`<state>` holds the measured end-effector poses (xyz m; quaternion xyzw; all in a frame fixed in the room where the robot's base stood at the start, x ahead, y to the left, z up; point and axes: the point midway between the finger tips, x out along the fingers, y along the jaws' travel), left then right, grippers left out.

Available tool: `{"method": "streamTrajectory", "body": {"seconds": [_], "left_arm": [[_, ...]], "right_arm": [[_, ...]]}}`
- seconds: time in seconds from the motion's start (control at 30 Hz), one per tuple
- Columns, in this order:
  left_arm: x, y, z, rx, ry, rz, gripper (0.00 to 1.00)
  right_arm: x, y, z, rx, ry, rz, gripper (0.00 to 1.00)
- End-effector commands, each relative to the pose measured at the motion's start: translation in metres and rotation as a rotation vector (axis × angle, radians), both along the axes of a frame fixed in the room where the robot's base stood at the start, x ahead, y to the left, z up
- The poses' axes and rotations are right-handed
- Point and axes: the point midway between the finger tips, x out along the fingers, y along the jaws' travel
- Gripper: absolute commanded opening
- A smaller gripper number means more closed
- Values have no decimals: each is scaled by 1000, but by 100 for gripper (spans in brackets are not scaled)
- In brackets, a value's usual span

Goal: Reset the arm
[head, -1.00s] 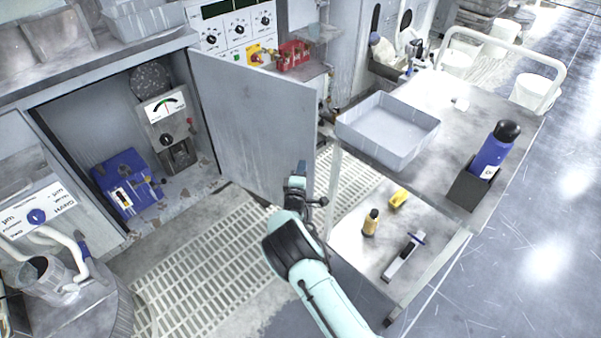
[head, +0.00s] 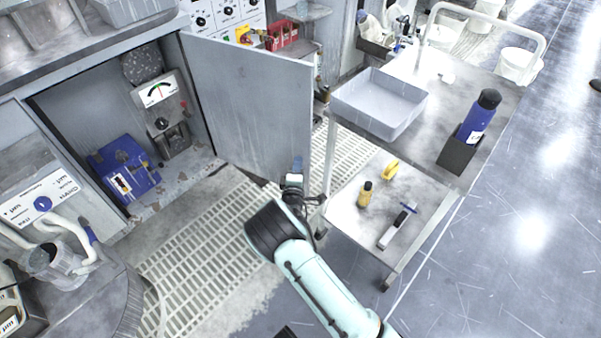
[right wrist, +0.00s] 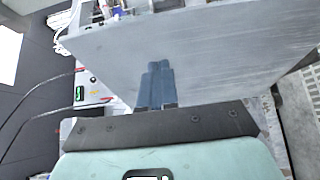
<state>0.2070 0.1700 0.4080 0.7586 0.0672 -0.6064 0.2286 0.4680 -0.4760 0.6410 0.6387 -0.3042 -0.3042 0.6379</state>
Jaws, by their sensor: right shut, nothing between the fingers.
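My right arm reaches in from the bottom of the head view. Its gripper (head: 297,165) is near the lower free edge of the open grey cabinet door (head: 250,105). In the right wrist view the two blue-grey fingers (right wrist: 155,82) are together with nothing between them. The door's flat face (right wrist: 215,60) fills much of that view beyond the fingertips. I cannot tell whether the fingers touch the door. My left gripper is not in view.
The open cabinet holds a blue case (head: 123,168) and a gauge unit (head: 162,110). A cart on the right carries a grey tray (head: 380,100), a blue bottle (head: 478,117) and, on its lower shelf, a yellow bottle (head: 365,194). Floor grating (head: 205,260) lies before the cabinet.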

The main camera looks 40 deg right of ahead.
Motion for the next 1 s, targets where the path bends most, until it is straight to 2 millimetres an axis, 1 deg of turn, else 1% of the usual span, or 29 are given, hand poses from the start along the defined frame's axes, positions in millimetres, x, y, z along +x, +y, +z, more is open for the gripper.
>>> {"method": "streamTrajectory", "body": {"seconds": [0.03, 0.2, 0.33, 0.57, 0.67, 0.77, 0.8, 0.87, 0.9, 0.97, 1.0], "left_arm": [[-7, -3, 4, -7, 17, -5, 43], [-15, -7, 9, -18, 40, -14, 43], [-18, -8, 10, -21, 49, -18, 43], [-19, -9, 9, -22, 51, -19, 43], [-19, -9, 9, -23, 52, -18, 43], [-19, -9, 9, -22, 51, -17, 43], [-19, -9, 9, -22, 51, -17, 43], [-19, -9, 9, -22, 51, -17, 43], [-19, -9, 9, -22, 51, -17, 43], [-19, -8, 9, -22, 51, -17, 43], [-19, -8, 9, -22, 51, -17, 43]], "right_arm": [[-8, 7, 1, 2, 3, 2, 0], [-27, 17, 0, 1, 2, 2, 0], [-33, 21, -1, 1, 0, 3, 0], [-34, 21, -1, 3, 0, 3, 0], [-39, 21, -12, 42, 7, 2, 0], [-54, 26, -48, 180, 22, 0, 0], [-64, 31, -68, 267, 31, -6, 0], [-83, 43, -103, 426, 40, -24, 0], [-98, 54, -127, 545, 49, -43, 0], [-122, 78, -161, 733, 59, -82, 0], [-138, 95, -180, 858, 63, -116, 0]]}}
